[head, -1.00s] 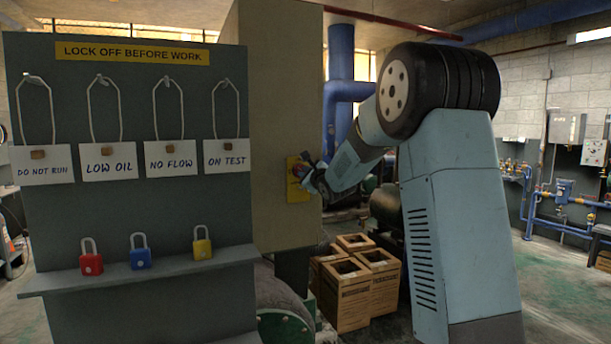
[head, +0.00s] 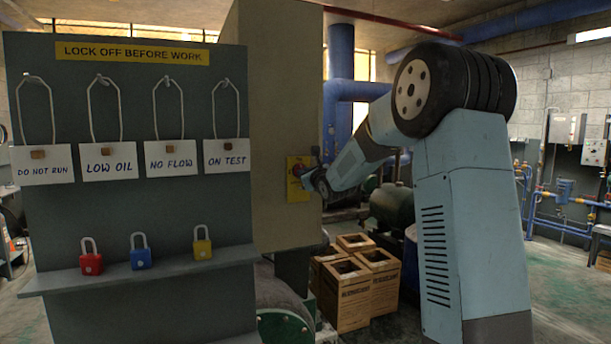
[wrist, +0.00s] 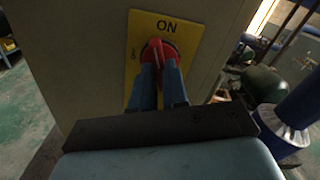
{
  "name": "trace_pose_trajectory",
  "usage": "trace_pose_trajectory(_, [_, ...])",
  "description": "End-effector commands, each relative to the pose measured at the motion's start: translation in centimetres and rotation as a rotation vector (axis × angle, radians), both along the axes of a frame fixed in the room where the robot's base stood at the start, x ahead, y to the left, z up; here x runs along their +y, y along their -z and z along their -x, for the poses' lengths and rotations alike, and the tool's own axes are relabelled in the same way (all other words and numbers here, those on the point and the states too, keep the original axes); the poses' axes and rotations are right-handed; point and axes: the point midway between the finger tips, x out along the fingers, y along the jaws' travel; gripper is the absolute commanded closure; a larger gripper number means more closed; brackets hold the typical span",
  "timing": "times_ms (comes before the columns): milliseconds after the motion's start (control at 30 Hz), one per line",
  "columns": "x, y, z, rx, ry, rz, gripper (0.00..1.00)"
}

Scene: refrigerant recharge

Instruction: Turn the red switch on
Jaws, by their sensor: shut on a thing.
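The red switch (wrist: 158,47) is a round knob with a raised ridge on a yellow plate (wrist: 186,42). The plate reads ON at the top and has smaller writing at its left. The ridge points roughly up, towards ON. My gripper (wrist: 161,68) is shut on the switch, its two blue fingers on either side of the ridge. In the head view the yellow plate (head: 298,192) is on the side of a beige cabinet (head: 285,110). My gripper (head: 304,177) is against it from the right and covers part of the switch.
A grey lock-off board (head: 130,215) with hanging tags and red, blue and yellow padlocks stands at the left.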

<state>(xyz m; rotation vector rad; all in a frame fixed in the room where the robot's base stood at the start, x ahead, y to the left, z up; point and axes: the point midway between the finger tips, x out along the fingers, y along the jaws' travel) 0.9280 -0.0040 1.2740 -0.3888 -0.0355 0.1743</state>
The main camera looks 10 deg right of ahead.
Motion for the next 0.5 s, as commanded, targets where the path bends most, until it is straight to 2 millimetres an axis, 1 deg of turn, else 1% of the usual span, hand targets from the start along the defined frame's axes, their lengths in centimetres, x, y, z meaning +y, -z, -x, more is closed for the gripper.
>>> trace_pose_trajectory(33, [0.06, 0.65, 0.04, 0.013, -0.001, 0.000, 1.00])
trace_pose_trajectory(267, [0.08, 0.67, 0.03, 0.013, -0.001, -0.002, 1.00])
trace_pose_trajectory(500, [-0.07, 0.85, -0.01, 0.025, 0.001, -0.052, 1.00])
